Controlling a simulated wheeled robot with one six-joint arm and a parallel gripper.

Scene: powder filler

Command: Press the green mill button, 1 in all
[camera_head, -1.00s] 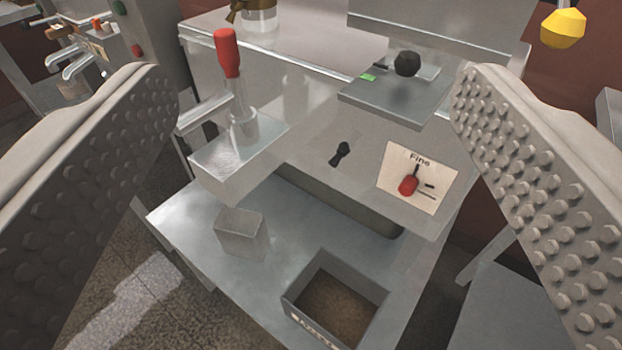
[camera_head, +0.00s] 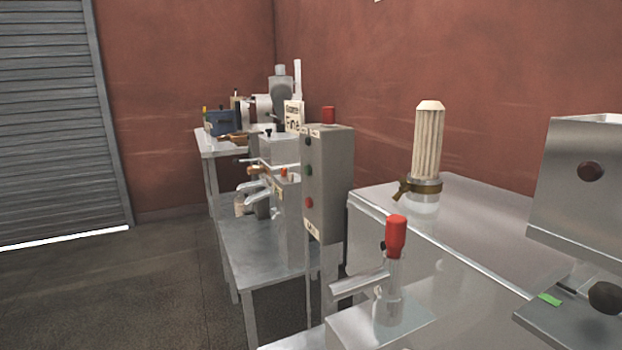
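A grey upright control box (camera_head: 335,185) stands left of the centre. Its narrow left face carries a green button (camera_head: 309,170), with a red button (camera_head: 309,203) below it and a dark button above it. A red cap sits on top of the box. I cannot read which machine the box belongs to. A small bright green patch (camera_head: 549,300) also shows on the metal machine at the lower right. My gripper is out of the picture, so its distance to the button is not visible.
A metal machine with a red-handled lever (camera_head: 396,238) and a ribbed pale filter (camera_head: 428,140) fills the right. Behind the box, tables (camera_head: 262,250) hold more equipment. Open floor (camera_head: 120,295) lies at the left before a roller shutter (camera_head: 55,110).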

